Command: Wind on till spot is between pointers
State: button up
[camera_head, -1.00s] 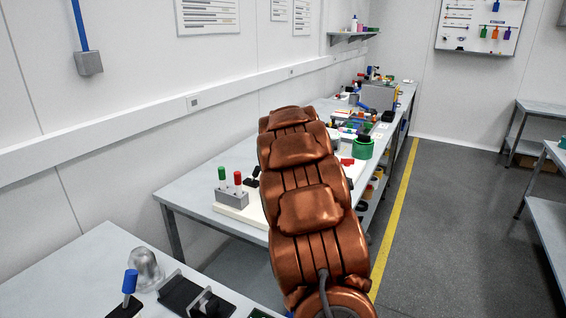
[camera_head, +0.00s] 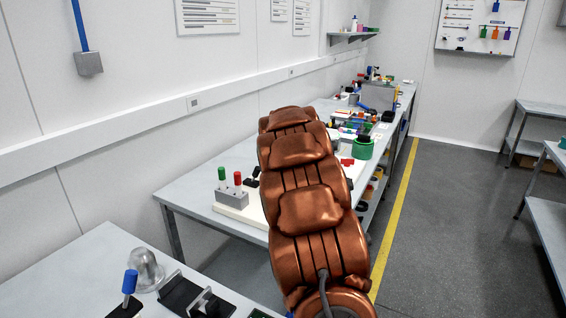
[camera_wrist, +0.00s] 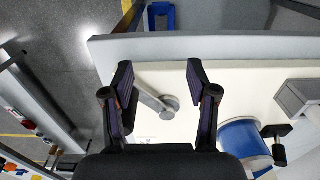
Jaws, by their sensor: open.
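My gripper (camera_wrist: 158,72) is open and empty in the wrist view, its two dark fingers spread above a cream board (camera_wrist: 235,85). A grey crank-like lever (camera_wrist: 152,98) with a round end (camera_wrist: 170,105) shows between and beyond the fingers; neither finger is clearly touching it. A blue drum (camera_wrist: 243,140) with a pale rim stands to the right of the right finger. A black knob or bracket (camera_wrist: 277,145) is beside the drum. I cannot make out a spot or pointers in either view. In the head view my copper-coloured arm hides the gripper and its work area.
A grey box (camera_wrist: 302,98) stands at the right of the wrist view. In the head view, a grey block (camera_head: 231,198) with green and red handles is left of my arm. A green container (camera_head: 363,150) stands right of it.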

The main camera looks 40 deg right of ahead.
jog(key=shift+r, duration=0.1)
dwell(0.3)
notch_tip(320, 180, up, 8)
jog(key=p, duration=0.2)
dwell(0.6)
dwell(0.4)
jog(key=s+a+r+n, duration=0.2)
jog(key=s+a+n, duration=0.15)
jog(key=a, duration=0.95)
jog(key=s+a+f+n+g, duration=0.1)
jog(key=s+a+f+n, duration=0.3)
jog(key=s+a+n, duration=0.7)
jog(key=s+a, duration=1)
jog(key=s, duration=0.2)
jog(key=shift+s+f+g, duration=0.15)
jog(key=shift+s+g, duration=0.05)
jog(key=shift+g, duration=0.2)
jog(key=shift+c, duration=0.4)
